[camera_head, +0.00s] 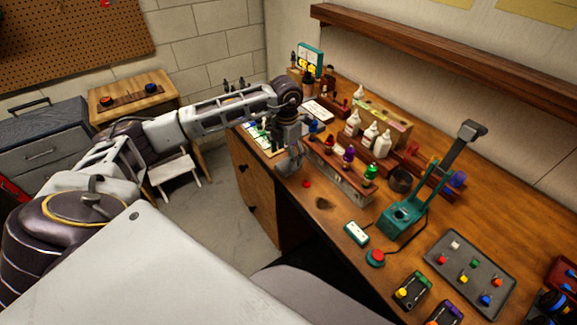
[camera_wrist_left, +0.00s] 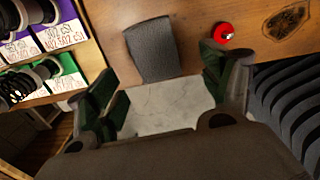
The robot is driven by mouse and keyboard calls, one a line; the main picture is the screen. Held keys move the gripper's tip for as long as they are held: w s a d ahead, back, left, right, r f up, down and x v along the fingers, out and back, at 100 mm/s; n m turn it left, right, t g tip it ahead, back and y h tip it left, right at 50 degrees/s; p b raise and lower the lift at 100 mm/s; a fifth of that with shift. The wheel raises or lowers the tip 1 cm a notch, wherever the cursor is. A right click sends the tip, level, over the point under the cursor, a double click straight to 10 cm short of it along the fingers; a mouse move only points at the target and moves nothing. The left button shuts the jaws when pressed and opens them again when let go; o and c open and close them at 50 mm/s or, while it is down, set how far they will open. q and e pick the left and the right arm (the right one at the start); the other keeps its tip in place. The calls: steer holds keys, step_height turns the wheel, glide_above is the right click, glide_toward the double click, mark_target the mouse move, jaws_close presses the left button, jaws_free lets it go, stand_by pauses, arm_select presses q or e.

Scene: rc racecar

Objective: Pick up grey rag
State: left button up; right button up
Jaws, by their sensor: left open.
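A grey rag (camera_wrist_left: 152,48) lies on the wooden workbench near its front edge in the left wrist view, with part of it hanging at the edge. In the head view the rag (camera_head: 287,167) shows as a small grey patch just below my left gripper (camera_head: 289,150). My left gripper (camera_wrist_left: 163,92) is open and empty, its two fingers spread apart on either side of the rag's near end. I cannot tell how far above the rag they are. My right gripper is not in view.
A red cap (camera_wrist_left: 224,31) lies right of the rag. A rack with spools (camera_wrist_left: 62,62) stands at left. On the workbench (camera_head: 322,225), white bottles (camera_head: 368,137), a teal stand (camera_head: 400,218) and a grey tray (camera_head: 468,272) are farther right. A dark stain marks the bench.

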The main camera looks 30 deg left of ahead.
mark_target(286, 165)
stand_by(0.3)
arm_select(q)
steer(key=shift+a+f+p, duration=0.15)
steer(key=shift+f+p, duration=0.2)
steer(key=shift+f, duration=0.95)
steer(key=shift+a+f+p, duration=0.1)
steer(key=shift+f+p, duration=0.25)
steer(key=shift+f, duration=0.95)
steer(key=c, duration=0.9)
